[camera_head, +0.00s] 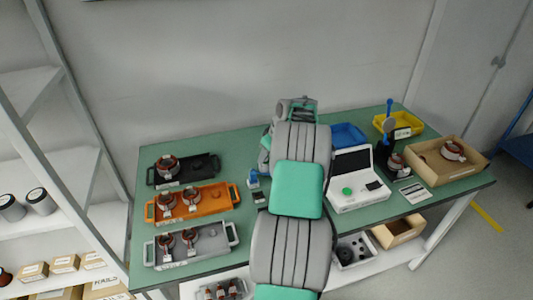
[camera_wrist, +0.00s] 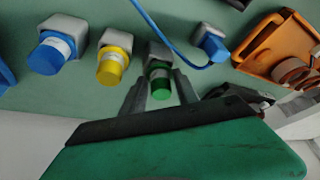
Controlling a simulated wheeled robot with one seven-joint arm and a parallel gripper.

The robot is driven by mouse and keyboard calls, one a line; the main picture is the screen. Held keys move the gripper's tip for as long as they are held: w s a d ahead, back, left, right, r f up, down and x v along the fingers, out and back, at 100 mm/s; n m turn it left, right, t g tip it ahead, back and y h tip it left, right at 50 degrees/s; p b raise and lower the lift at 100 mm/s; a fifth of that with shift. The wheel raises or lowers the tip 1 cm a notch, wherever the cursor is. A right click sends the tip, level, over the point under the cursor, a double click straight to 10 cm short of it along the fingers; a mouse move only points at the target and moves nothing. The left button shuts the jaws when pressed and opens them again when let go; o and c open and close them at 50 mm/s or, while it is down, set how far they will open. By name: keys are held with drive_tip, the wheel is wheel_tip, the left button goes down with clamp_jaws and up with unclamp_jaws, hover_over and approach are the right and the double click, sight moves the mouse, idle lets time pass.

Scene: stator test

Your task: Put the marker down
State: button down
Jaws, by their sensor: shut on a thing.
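In the wrist view my gripper (camera_wrist: 161,84) is shut on the green marker (camera_wrist: 159,88), with one grey finger on each side of it. The green marker has a pale label band, and its far end meets a grey block (camera_wrist: 160,52) on the green table. I cannot tell whether it is seated in the block or just in front of it. A yellow marker (camera_wrist: 112,66) and a blue marker (camera_wrist: 50,54) stand in similar grey blocks to its left. In the head view my arm hides the gripper and the green marker.
A blue-tipped piece with a blue cable (camera_wrist: 212,46) lies right of the green marker. The orange tray (camera_wrist: 278,38) with copper-wound parts is farther right. In the head view, black (camera_head: 205,166) and grey (camera_head: 218,245) trays flank it, and a white device (camera_head: 352,163) stands right of my arm.

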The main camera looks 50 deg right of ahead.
drive_tip(key=shift+f+b, duration=0.4)
drive_tip(key=c, duration=0.9)
unclamp_jaws()
drive_tip(key=shift+r, duration=0.1)
drive_tip(key=v, duration=1.3)
drive_tip(key=w+a+r, duration=0.2)
drive_tip(key=a, duration=1)
drive_tip(key=w+a+r, duration=0.3)
drive_tip(key=a, duration=0.9)
drive_tip(key=s+a, duration=0.5)
drive_tip(key=a, duration=0.7)
drive_tip(key=shift+m+g, duration=0.4)
drive_tip(key=shift+g, duration=0.1)
drive_tip(key=s+a+f, duration=0.2)
drive_tip(key=s, duration=0.2)
drive_tip(key=s+a+f, duration=0.1)
drive_tip(key=s+a, duration=0.2)
drive_tip(key=s+a+f, duration=0.2)
drive_tip(key=s+a, duration=0.1)
drive_tip(key=s, duration=0.1)
drive_tip(key=shift+s+a+f, duration=0.25)
drive_tip(key=shift+s+f, duration=0.05)
drive_tip(key=shift+s, duration=0.05)
